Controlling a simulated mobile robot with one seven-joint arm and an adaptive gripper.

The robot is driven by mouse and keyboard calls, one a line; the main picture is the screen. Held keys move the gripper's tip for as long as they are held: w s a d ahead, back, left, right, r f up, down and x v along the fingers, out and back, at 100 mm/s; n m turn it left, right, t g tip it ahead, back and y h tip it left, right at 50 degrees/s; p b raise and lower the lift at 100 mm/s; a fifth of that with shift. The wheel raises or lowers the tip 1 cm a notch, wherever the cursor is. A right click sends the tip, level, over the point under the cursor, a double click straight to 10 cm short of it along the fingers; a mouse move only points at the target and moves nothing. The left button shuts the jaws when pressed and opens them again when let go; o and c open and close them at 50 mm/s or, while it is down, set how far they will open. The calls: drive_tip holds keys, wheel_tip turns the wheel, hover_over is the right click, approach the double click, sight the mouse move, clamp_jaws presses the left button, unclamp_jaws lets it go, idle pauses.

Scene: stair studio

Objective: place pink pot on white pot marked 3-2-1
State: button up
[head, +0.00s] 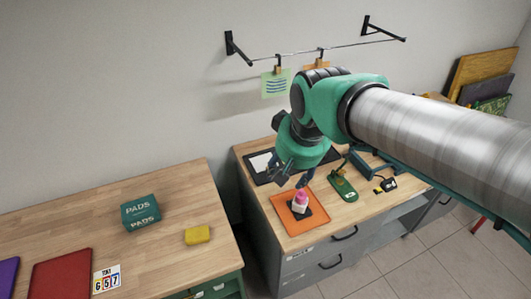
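A small pink piece (302,197) shows below my gripper, with a paler pink or white part under it. It stands on a black patch on an orange mat (280,210) on the right-hand bench. I cannot tell whether this is one pot or a pink pot on a white one, and no 3-2-1 marking is readable. My gripper (296,182) points down, just above the pink piece. Its fingers are dark and partly hidden by the green wrist, so I cannot tell whether they are open or touching it.
A green stand (343,188) and a small black-and-yellow device (386,185) lie right of the mat. The left bench holds a green PADS box (140,212), a yellow block (198,235), a red panel (62,274) and a 6-5-7 number card (106,280). A gap separates the benches.

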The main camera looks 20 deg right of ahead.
drive_tip(key=s+a+r+n+t, duration=0.1)
drive_tip(key=s+a+r, duration=0.2)
drive_tip(key=s, duration=0.5)
drive_tip(key=shift+a+n+t, duration=0.3)
drive_tip(key=shift+n, duration=0.1)
drive_tip(key=shift+f, duration=0.1)
wheel_tip(320, 180, down, 3)
drive_tip(key=b, duration=0.3)
